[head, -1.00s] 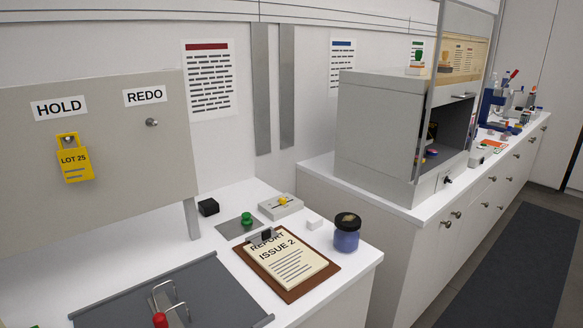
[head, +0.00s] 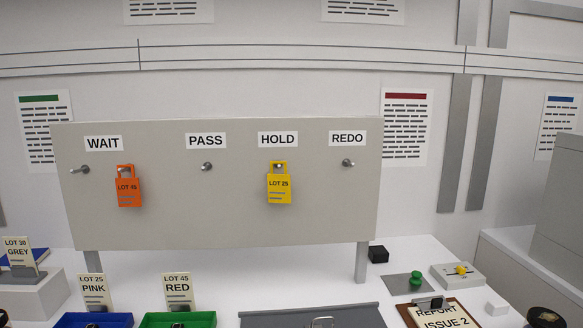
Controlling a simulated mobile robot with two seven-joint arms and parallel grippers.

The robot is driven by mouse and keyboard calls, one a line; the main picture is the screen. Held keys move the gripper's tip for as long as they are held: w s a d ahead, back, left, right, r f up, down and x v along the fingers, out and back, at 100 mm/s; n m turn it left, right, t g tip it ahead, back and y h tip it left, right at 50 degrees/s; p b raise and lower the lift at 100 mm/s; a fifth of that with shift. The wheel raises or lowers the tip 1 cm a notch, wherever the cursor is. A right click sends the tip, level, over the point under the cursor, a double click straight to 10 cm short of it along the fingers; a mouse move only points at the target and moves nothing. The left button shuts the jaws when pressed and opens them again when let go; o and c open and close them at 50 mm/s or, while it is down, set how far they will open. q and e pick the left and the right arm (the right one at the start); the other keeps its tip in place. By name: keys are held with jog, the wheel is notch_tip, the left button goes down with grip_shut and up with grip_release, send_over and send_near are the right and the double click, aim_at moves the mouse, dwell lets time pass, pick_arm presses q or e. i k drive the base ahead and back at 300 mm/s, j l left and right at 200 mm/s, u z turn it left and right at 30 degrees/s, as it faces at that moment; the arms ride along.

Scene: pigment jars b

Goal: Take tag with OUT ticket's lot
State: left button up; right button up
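An orange tag (head: 129,190) reading LOT 45 hangs on the grey board (head: 230,225), right of the bare WAIT peg (head: 84,170). A yellow tag (head: 279,188) reading LOT 25 hangs on the board below the HOLD label (head: 278,139). The PASS peg (head: 207,166) and the REDO peg (head: 348,162) are bare. Cards stand below: LOT 30 GREY (head: 18,252), LOT 25 PINK (head: 94,290) and LOT 45 RED (head: 178,290). I see no ticket marked OUT. Neither of my grippers is in view.
A blue tray (head: 70,321) and a green tray (head: 205,321) stand at the front, cut off below. A clipboard reading REPORT ISSUE 2 (head: 445,317), a black block (head: 378,254) and a dark-lidded jar (head: 545,318) are at the right. White counter shows between the board's legs.

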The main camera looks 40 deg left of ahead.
aim_at(129, 189)
jog(key=u, duration=2)
jog(key=j+z, duration=0.15)
jog(key=z, duration=0.25)
jog(key=k+j+z, duration=0.1)
jog(key=z, duration=0.25)
jog(key=j+z, duration=0.2)
jog(key=z, duration=0.2)
jog(key=k, duration=0.05)
